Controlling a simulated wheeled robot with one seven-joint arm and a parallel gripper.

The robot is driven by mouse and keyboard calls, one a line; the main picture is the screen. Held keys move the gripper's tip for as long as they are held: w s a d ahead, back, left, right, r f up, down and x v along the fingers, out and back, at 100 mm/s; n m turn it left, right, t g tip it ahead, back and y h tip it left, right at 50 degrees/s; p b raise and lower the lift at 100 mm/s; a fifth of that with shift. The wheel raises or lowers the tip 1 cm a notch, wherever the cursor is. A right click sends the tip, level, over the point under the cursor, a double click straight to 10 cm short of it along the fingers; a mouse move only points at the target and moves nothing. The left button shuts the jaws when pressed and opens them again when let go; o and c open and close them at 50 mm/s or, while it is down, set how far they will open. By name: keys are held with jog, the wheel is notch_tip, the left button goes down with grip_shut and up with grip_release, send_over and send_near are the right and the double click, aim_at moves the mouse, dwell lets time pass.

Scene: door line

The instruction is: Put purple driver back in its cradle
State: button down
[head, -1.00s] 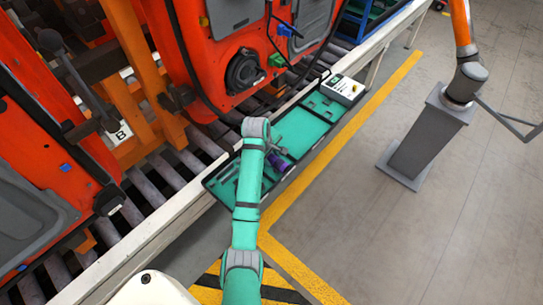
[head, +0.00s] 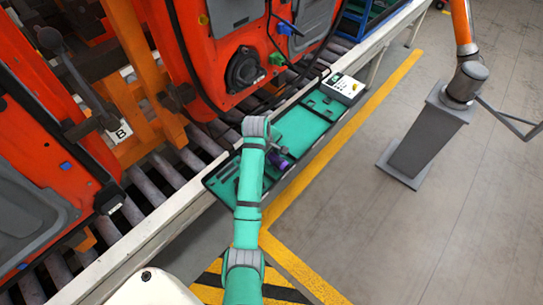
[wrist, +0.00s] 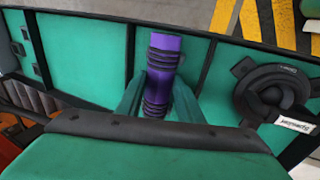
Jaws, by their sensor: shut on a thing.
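The purple driver (head: 279,160) has a purple, ribbed body with dark bands, seen closely in the wrist view (wrist: 164,62). My gripper (wrist: 158,88) is shut on it, with one green finger on each side. In the head view the driver is at the end of my arm, over the green-lined tray (head: 303,128). In the wrist view, green compartments with dark dividers lie behind the driver. I cannot tell whether the driver touches the tray floor. Its lower end is hidden by my gripper's body. I cannot make out which part is its cradle.
A dark round fitting (wrist: 272,93) with a white label lies right of the driver in the wrist view. A white box (head: 343,87) sits at the tray's far end. The roller conveyor (head: 150,190) and orange door frames stand left. Open floor lies right.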

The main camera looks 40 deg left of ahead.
jog(key=shift+w+f, duration=0.1)
jog(key=shift+f, duration=0.15)
dwell(0.5)
jog(key=c, duration=1.1)
grip_release()
jog(key=shift+f, duration=0.1)
jog(key=shift+v, duration=5.45)
